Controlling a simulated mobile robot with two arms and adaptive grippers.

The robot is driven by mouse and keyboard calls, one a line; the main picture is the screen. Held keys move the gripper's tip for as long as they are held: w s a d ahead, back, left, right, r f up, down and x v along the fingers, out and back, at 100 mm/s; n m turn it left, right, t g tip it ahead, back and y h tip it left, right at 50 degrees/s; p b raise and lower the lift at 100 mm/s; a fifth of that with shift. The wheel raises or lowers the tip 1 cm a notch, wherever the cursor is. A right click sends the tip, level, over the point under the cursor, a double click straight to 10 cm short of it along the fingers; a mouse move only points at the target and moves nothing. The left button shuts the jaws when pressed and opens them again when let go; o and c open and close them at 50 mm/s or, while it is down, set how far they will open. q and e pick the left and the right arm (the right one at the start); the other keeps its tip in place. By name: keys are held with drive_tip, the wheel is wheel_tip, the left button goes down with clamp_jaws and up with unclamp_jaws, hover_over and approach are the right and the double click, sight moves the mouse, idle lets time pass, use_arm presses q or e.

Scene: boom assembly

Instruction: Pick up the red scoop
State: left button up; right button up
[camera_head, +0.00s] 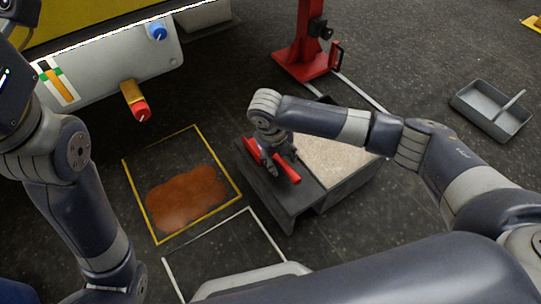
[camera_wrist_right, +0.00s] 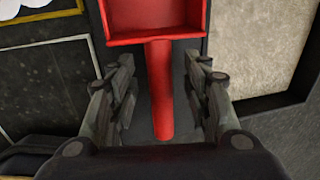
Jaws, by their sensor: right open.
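The red scoop (camera_head: 286,170) lies on the dark left part of a low grey stand (camera_head: 298,200) in the head view. In the right wrist view the scoop's open bin (camera_wrist_right: 155,18) is at the top, and its round handle (camera_wrist_right: 160,90) runs down from it. My right gripper (camera_wrist_right: 160,95) is open over the scoop, one finger on each side of the handle, with gaps between fingers and handle. In the head view my right gripper (camera_head: 276,162) partly hides the scoop. My left arm is at the left edge, and its gripper is not visible.
A yellow-framed square (camera_head: 181,185) with an orange-brown patch (camera_head: 187,199) lies on the floor left of the stand. The stand's right part holds a pale grainy surface (camera_head: 335,158). A grey tray (camera_head: 490,108) sits far right. A red post (camera_head: 305,50) stands behind.

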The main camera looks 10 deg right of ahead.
clamp_jaws()
drive_tip(key=shift+r, duration=0.1)
idle(0.3)
